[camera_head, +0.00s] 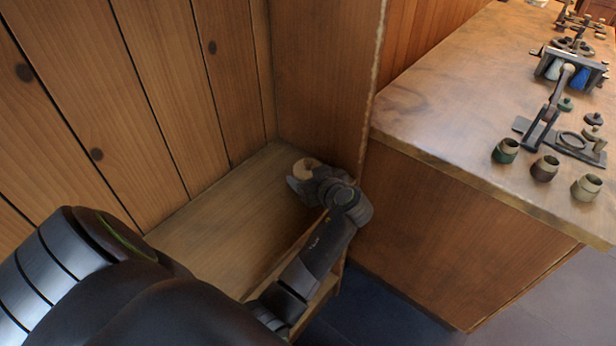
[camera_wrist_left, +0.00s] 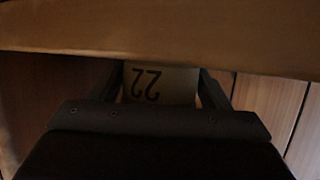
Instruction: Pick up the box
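The box (camera_wrist_left: 152,86) is a pale block marked "22", which reads upside down in the left wrist view. It sits between the two fingers of my left gripper (camera_wrist_left: 160,88), and its sides appear to meet both fingers, so the gripper looks shut on it. In the head view my left gripper (camera_head: 303,179) is at the far right end of a wooden shelf, and a tan piece with a dark hollow (camera_head: 306,166) shows at its fingers. Whether the box still touches the shelf is hidden. My right gripper is not in view.
The wooden shelf (camera_head: 228,222) is bare left of the gripper, with plank walls behind and a panel at its right end. A brown board (camera_wrist_left: 160,30) crosses the top of the wrist view.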

